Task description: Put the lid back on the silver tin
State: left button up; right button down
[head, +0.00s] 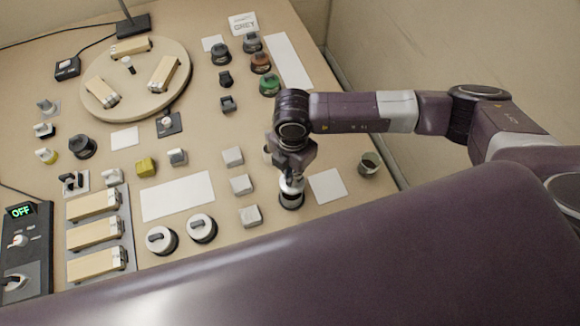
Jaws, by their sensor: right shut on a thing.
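A small round open container (369,165), greyish with a dark inside, stands at the right of the bench; it looks like the silver tin. My right gripper (291,178) points down to its left, past a white square. It is shut on a small round piece (291,200) with a pale top and a dark lower rim. The fingers hide part of this piece, so I cannot tell for sure whether it is the lid, or whether it touches the bench. My left gripper is not in view.
White square (327,186) lies bare between gripper and container. Pale blocks (241,185) stand close left of the gripper. Two white round knobs (202,228) are at the front. Coloured round pieces (269,85) stand behind. A round board (138,105) is at the back left.

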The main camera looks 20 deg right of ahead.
jog(key=shift+f, duration=0.5)
jog(key=shift+f+b, duration=0.35)
jog(key=shift+b, duration=0.1)
notch_tip(320, 180, down, 3)
jog(key=shift+f+b, duration=0.15)
jog(key=shift+b, duration=1.1)
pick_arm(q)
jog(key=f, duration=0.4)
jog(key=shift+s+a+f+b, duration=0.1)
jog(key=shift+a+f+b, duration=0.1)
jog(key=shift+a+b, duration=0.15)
pick_arm(e)
jog(key=shift+f, duration=0.4)
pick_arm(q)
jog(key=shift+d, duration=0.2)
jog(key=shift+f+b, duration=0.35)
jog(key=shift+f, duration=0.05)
pick_arm(e)
jog(key=shift+f, duration=0.2)
jog(key=c, duration=1.9)
grip_release()
